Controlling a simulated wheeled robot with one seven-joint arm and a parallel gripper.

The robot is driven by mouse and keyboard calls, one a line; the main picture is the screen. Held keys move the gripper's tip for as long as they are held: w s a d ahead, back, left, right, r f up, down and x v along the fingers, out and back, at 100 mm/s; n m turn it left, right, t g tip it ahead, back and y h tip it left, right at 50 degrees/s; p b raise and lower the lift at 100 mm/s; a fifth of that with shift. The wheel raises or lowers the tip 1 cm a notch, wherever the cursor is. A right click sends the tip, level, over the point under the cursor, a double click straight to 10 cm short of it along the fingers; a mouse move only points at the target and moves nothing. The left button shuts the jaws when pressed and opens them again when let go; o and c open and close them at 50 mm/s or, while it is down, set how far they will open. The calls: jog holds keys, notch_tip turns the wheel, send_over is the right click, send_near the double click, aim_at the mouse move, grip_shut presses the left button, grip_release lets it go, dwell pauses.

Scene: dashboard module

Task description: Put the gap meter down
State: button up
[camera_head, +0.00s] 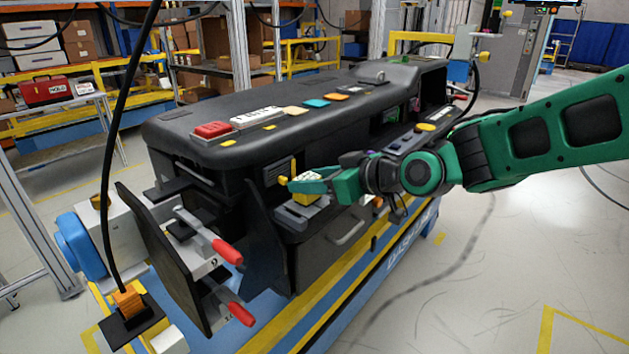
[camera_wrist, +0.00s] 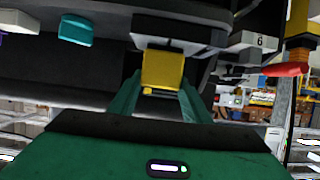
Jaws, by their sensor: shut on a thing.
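The gap meter appears to be the small yellow piece (camera_head: 305,198) at my fingertips in the head view. In the wrist view the yellow piece (camera_wrist: 162,72) sits between my two green fingers. My gripper (camera_head: 300,188) is shut on it, and it also shows in the wrist view (camera_wrist: 160,95). The piece is just over a grey block (camera_head: 301,217) on the front of the black dashboard module (camera_head: 330,125). I cannot tell whether it touches the block. My fingers hide part of it.
Red-handled clamps (camera_head: 228,252) stick out at the module's left end. A black cable with an orange plug (camera_head: 128,300) hangs at the lower left. Red, white and coloured pieces (camera_head: 258,117) lie on the module's top. The floor at the right (camera_head: 500,260) is clear.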

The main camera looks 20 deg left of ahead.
jog(key=o, duration=1.1)
jog(key=shift+f, duration=0.1)
jog(key=v, duration=1.2)
jog(key=d+f+m+h, duration=0.3)
jog(key=d, duration=0.7)
jog(key=s+d+f+m+h, duration=0.1)
jog(key=d+f+m+h, duration=0.25)
jog(key=d, duration=0.75)
jog(key=d+f+m+h, duration=0.3)
jog(key=d+f, duration=0.1)
jog(key=d, duration=0.6)
jog(key=s+d+f+m+g+h, duration=0.1)
jog(key=s+d+m, duration=0.2)
jog(key=s+d, duration=0.3)
jog(key=s+d+f+m+g+h, duration=0.1)
jog(key=s+d+m, duration=0.3)
jog(key=s, duration=0.5)
jog(key=s+d+f+m+g+h, duration=0.1)
jog(key=s+d+m+g, duration=0.2)
jog(key=s+d, duration=0.4)
jog(key=shift+s+d+f+m, duration=0.1)
jog(key=shift+d+f+m, duration=0.1)
jog(key=shift+d, duration=0.2)
jog(key=shift+s+d+f+m, duration=0.1)
jog(key=shift+d+f, duration=0.1)
jog(key=shift+d, duration=0.2)
